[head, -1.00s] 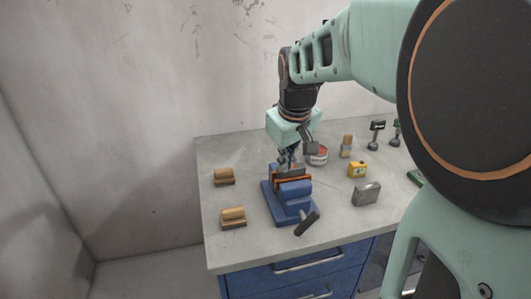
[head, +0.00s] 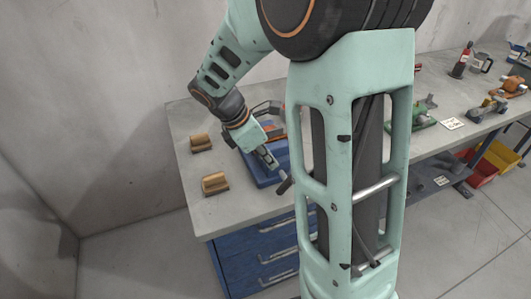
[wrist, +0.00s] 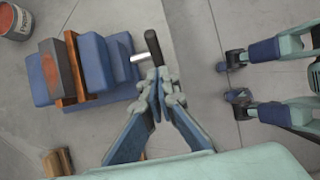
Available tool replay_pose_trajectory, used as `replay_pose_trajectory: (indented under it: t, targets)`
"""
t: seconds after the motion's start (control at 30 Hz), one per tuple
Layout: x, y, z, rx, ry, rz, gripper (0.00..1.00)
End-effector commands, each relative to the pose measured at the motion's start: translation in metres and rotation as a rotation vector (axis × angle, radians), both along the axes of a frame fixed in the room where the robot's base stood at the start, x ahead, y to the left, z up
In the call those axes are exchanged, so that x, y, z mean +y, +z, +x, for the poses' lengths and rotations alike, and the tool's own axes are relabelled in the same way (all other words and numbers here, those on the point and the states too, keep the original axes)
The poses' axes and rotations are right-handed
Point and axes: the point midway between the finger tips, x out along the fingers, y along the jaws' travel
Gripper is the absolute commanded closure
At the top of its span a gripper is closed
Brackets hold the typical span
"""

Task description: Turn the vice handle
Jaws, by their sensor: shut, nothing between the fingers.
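The blue vice (head: 262,176) stands on the grey bench top, partly hidden behind my arm in the head view. In the wrist view the vice (wrist: 97,62) lies left of the fingers, with orange-brown jaw parts. Its dark handle (head: 285,184) points out at the front right. The handle (wrist: 153,47) shows in the wrist view as a black bar on a silver shaft. My gripper (head: 272,165) is at the handle's side of the vice. Its fingertips (wrist: 158,75) are together and empty, right by the handle's lower end; I cannot tell whether they touch it.
Two tan wooden blocks (head: 201,142) (head: 215,183) lie on the bench's left. A red-topped can (wrist: 15,20) stands beyond the vice in the wrist view. Blue drawers (head: 262,258) are under the bench. My arm hides the bench's middle.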

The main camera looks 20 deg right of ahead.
Motion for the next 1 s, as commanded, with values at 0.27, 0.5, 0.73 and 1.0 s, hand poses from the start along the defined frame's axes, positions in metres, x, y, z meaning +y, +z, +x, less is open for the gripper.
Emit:
replay_pose_trajectory:
  t: [0.27, 0.5, 0.73, 1.0]
  targets:
    - [-0.029, -0.05, 0.0, 0.001, -0.005, 0.001, 1.0]
    - [-0.049, -0.067, 0.001, 0.0, -0.003, 0.001, 1.0]
    - [-0.053, -0.07, 0.002, -0.001, -0.002, 0.0, 1.0]
    - [-0.056, -0.071, 0.002, -0.002, -0.004, 0.0, 1.0]
